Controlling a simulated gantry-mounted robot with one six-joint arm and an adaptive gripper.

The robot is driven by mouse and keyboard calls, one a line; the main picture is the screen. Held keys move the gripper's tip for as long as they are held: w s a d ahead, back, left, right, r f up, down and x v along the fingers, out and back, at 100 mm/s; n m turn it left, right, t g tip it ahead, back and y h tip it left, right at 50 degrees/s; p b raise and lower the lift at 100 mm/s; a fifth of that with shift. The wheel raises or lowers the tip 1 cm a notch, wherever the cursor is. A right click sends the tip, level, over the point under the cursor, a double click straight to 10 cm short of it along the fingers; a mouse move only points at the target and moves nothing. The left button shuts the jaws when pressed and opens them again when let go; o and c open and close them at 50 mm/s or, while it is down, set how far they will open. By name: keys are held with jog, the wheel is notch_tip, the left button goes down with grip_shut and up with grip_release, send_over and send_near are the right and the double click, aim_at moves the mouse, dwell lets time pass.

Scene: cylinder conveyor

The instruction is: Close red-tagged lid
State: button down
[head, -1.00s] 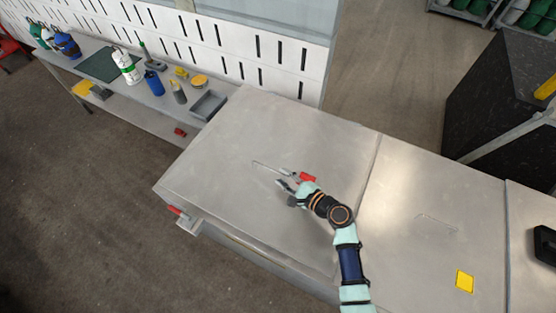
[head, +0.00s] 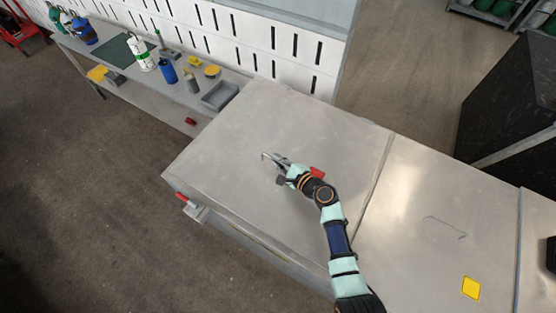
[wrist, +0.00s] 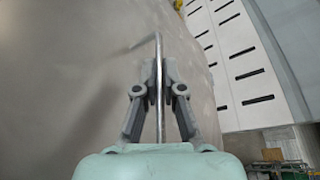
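The red-tagged lid (head: 245,130) is a broad grey metal panel on the left part of the long metal unit. It looks flat in the head view, but I cannot tell if it is fully down. Its red tag (head: 317,172) shows beside my wrist, partly covered. A thin bent metal handle (head: 266,155) stands on the lid. My gripper (head: 277,164) is at this handle. In the wrist view, both fingers (wrist: 159,75) are closed around the handle bar (wrist: 158,45), one on each side. The lid surface (wrist: 60,70) fills the left of that view.
A red-handled latch (head: 185,199) sits at the unit's front left edge. A second lid (head: 430,190) with a yellow tag (head: 471,288) lies to the right. A shelf bench (head: 150,90) with bottles and a grey tray (head: 220,95) stands behind left.

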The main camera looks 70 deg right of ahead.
aim_at(276, 169)
dwell(0.3)
jog(key=f+b, duration=0.4)
jog(key=f, duration=0.1)
jog(key=shift+a+f+b, duration=0.2)
jog(key=shift+a+b, duration=0.2)
jog(key=c, duration=1.3)
grip_release()
jog(key=shift+r, duration=0.1)
